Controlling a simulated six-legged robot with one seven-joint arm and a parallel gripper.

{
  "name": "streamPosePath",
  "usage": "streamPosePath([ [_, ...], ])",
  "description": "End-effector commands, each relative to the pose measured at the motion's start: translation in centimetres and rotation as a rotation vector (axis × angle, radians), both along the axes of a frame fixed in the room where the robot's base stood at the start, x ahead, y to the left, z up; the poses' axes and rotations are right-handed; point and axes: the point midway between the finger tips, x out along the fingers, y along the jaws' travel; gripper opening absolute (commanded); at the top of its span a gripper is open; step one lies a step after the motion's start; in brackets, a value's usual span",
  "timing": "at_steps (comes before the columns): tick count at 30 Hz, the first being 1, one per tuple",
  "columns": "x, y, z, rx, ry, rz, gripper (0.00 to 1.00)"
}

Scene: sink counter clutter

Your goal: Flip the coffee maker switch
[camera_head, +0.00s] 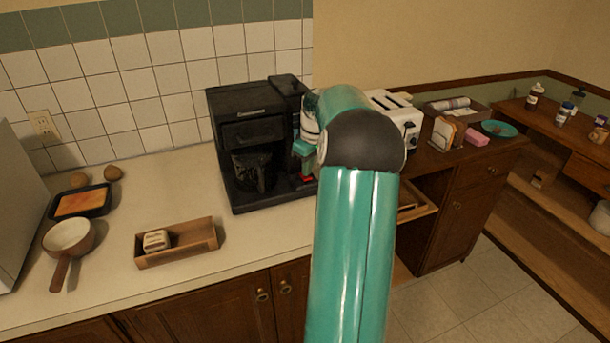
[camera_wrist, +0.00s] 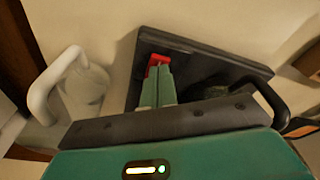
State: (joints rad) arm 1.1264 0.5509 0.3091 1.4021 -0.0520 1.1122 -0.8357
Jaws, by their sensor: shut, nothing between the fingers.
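The black coffee maker (camera_head: 238,112) stands on the counter against the tiled wall, with a dark glass pot in its bay. Its red switch (camera_head: 307,179) shows low on the right side of its base, partly hidden by my arm. In the wrist view the red switch (camera_wrist: 159,58) lies at the edge of the black base (camera_wrist: 205,50). My gripper (camera_wrist: 157,72) is shut and empty, its teal fingertips right at the switch. I cannot tell whether they touch it. In the head view my gripper (camera_head: 306,166) is mostly hidden by my arm.
A white handled object (camera_wrist: 78,90) stands close to the left of my fingers in the wrist view. A white toaster (camera_head: 396,108) is behind my arm. A wooden tray (camera_head: 190,250), a saucepan (camera_head: 68,238) and a dark tray (camera_head: 98,207) sit left on the counter.

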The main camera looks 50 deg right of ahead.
Motion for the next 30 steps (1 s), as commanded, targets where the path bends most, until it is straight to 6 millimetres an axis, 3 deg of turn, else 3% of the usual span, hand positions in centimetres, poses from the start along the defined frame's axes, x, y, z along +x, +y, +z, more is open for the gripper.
streamPosePath([
  [24,0.0,0.0,-1.1,0.0,0.0,0.0,0.0],
  [30,0.0,0.0,-0.3,-0.002,-0.001,0.0,0.0],
])
